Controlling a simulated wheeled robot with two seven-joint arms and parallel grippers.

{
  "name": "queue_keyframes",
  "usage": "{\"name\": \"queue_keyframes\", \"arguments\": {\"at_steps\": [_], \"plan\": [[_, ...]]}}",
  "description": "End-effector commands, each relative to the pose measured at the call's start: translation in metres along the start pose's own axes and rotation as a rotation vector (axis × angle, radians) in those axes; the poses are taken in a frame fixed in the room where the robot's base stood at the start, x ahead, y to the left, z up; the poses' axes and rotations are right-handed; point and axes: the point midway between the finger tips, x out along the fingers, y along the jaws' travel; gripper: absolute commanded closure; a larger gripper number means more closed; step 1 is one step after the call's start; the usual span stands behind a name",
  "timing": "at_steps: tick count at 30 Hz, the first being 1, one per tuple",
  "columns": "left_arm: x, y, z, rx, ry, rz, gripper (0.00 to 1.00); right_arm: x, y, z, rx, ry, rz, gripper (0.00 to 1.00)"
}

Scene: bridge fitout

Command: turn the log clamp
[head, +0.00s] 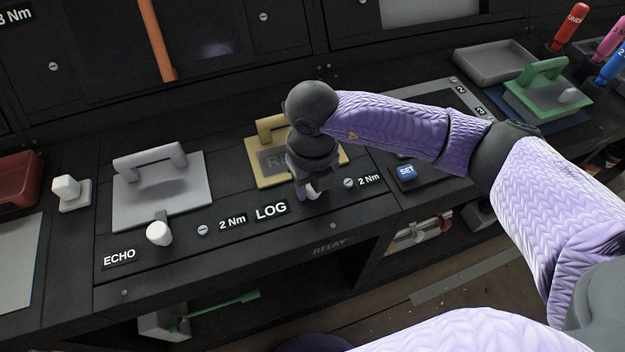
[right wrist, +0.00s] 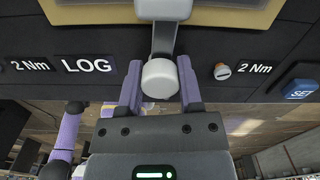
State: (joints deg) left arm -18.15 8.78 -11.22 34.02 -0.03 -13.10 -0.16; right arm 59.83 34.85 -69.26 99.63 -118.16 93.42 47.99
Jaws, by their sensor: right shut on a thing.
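The log clamp shows in the right wrist view as a white round knob (right wrist: 160,78) on a grey lever below the yellow-framed plate (right wrist: 215,13). The LOG label (right wrist: 87,64) is left of it. My right gripper (right wrist: 159,88) has its two purple fingers on either side of the knob and is shut on it. In the head view the right gripper (head: 313,190) points down at the panel edge beside the LOG label (head: 271,211). The wrist and hand hide most of the clamp there. My left gripper is in neither view.
Left of LOG are the ECHO label (head: 119,257), a white knob (head: 159,233) and a grey handled plate (head: 150,198). A blue SET button (head: 406,172) is close on the right. A green handled block (head: 545,98) and an empty grey tray (head: 494,64) are further right.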

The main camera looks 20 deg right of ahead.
Motion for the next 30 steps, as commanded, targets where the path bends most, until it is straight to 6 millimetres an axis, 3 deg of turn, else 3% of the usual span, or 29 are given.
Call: {"name": "queue_keyframes", "arguments": {"at_steps": [11,12,17,25,30], "plan": [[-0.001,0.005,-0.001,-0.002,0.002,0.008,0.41,0.000,0.000,0.000,-0.089,0.001,0.000,1.00],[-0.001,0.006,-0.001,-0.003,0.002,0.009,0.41,0.000,0.000,0.000,-0.089,0.001,0.000,0.50],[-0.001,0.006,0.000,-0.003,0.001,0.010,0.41,0.000,0.000,0.000,-0.088,0.000,0.000,0.19],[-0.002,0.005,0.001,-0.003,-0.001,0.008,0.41,-0.002,0.000,0.000,-0.088,0.000,0.000,0.19],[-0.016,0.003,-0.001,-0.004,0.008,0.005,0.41,-0.039,0.000,0.001,-0.088,-0.006,0.000,0.19]]}}
